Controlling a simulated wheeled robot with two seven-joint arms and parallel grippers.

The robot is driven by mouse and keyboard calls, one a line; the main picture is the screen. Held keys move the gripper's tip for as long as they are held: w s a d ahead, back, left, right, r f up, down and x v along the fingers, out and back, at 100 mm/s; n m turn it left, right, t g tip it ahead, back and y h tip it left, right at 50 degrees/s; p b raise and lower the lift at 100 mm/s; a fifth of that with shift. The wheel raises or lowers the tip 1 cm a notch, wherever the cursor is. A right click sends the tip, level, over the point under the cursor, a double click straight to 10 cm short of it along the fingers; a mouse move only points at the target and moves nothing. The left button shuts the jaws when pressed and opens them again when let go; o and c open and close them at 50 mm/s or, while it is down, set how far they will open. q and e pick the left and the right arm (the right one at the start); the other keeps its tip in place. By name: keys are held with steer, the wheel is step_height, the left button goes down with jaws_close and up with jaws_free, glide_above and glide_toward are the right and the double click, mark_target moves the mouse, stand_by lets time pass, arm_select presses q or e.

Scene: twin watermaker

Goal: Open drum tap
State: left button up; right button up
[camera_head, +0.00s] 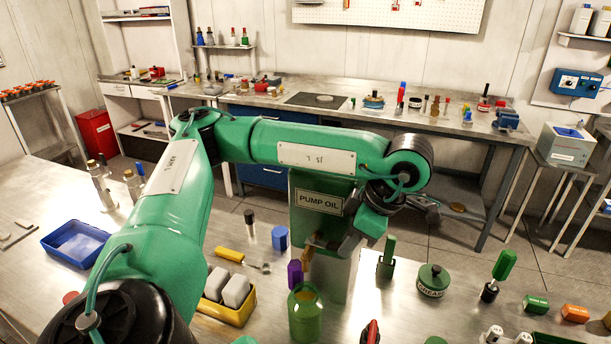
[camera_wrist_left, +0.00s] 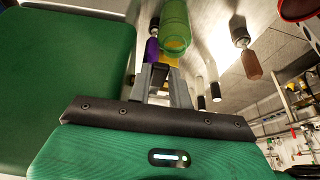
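My left gripper (camera_head: 322,243) reaches in from the right, close to this part. In the wrist view its two grey fingers (camera_wrist_left: 162,72) stand apart, with a yellowish part just past the tips. I cannot tell whether they touch the tap. The right gripper is not in view.
A green can (camera_head: 305,318) with an open top and a purple object (camera_head: 295,273) are just in front of the tap. A yellow bin (camera_head: 228,312), a blue tray (camera_head: 78,243) and a grease tin (camera_head: 433,281) stand on the table. A workbench runs along the back wall.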

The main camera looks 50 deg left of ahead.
arm_select(q)
steer(key=o, duration=0.5)
steer(key=shift+o, duration=0.2)
steer(key=p+v, duration=0.1)
steer(key=v, duration=1.2)
steer(key=shift+r, duration=0.4)
steer(key=shift+w+d, duration=0.1)
steer(key=shift+w, duration=0.05)
